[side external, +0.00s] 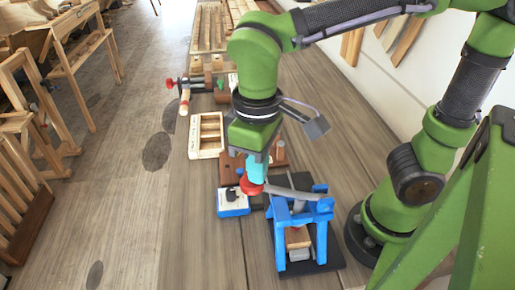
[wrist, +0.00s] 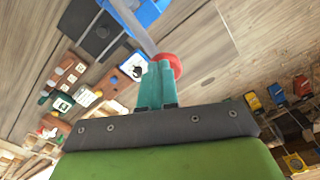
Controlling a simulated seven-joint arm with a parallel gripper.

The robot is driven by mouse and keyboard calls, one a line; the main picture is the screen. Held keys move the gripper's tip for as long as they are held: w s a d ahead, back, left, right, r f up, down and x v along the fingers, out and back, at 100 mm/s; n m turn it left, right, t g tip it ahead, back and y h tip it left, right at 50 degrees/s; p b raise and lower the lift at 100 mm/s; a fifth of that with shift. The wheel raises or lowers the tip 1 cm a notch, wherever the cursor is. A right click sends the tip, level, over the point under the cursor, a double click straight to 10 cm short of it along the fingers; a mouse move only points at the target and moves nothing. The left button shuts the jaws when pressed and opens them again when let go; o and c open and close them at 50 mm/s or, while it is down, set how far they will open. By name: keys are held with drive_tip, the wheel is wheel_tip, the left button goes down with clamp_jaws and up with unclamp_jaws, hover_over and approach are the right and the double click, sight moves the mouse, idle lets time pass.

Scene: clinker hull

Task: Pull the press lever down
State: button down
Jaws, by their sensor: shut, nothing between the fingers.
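The press (side external: 300,240) has a blue frame on a dark base and stands on the bench. Its grey lever (side external: 292,192) slopes gently up to the left from the frame and ends in a red knob (side external: 250,186). The knob also shows in the wrist view (wrist: 171,64), with the lever (wrist: 130,24) running up and left from it. My gripper (side external: 256,180) has teal fingers, shut and empty, right at the knob. In the wrist view the fingertips (wrist: 157,68) overlap the knob's edge; I cannot tell whether they touch it.
A blue and white box with a black knob (side external: 232,203) sits just left of the press. A wooden tray (side external: 193,136) and a brown block with a red-handled clamp (side external: 200,83) stand farther back. Bare bench (side external: 190,250) lies at the front left.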

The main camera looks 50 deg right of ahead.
wheel_tip(320, 180, up, 9)
drive_tip(key=s+d, duration=0.1)
idle(0.8)
drive_tip(key=shift+s+d, duration=0.1)
drive_tip(key=w+d+f+m+t+y, duration=0.1)
drive_tip(key=d+f+m+t, duration=0.2)
drive_tip(key=d, duration=0.3)
drive_tip(key=w+d+f+m+t+y, duration=0.1)
drive_tip(key=d+f+m+t, duration=0.2)
drive_tip(key=d, duration=0.4)
drive_tip(key=shift+w+d+m+t, duration=0.15)
drive_tip(key=shift+w+m+t, duration=0.25)
drive_tip(key=shift+m+t, duration=0.2)
